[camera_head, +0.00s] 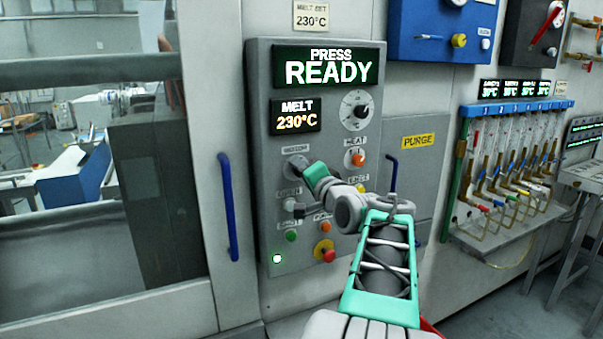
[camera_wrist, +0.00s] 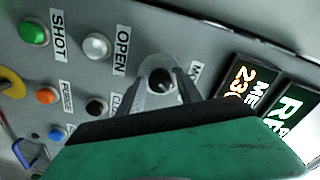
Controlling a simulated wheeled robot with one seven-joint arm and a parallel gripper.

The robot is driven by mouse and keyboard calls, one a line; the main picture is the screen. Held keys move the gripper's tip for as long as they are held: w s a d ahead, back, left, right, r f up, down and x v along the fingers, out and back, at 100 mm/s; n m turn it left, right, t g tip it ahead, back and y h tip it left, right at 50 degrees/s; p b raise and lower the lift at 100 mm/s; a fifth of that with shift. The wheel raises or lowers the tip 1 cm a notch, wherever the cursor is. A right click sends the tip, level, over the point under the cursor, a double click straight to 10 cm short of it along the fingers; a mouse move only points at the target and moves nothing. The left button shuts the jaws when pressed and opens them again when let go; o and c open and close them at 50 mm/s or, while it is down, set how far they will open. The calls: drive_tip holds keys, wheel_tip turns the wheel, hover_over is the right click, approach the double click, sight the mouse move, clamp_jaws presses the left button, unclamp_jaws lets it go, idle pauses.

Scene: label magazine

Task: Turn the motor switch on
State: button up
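The motor switch is a small dark rotary knob with a light pointer mark (camera_wrist: 160,78), beside a partly hidden label starting "MO" in the wrist view. In the head view my gripper (camera_head: 293,164) is at this switch, under the label at the panel's left, and covers most of it. The wrist view shows my two grey fingers (camera_wrist: 162,84) apart, one on each side of the knob. A gap seems to show between them and the knob; whether either touches it is unclear. The control panel (camera_head: 262,110) reads "PRESS READY" and "MELT 230°C".
Close by are a white OPEN button (camera_wrist: 96,46), a black button (camera_wrist: 96,106), a green SHOT button (camera_wrist: 34,33) and an orange PURGE button (camera_wrist: 47,96).

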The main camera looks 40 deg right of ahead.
drive_tip(key=shift+o, duration=0.9)
drive_tip(key=b+v, duration=0.1)
drive_tip(key=v, duration=0.6)
drive_tip(key=shift+s+b, duration=0.4)
drive_tip(key=shift+a, duration=0.1)
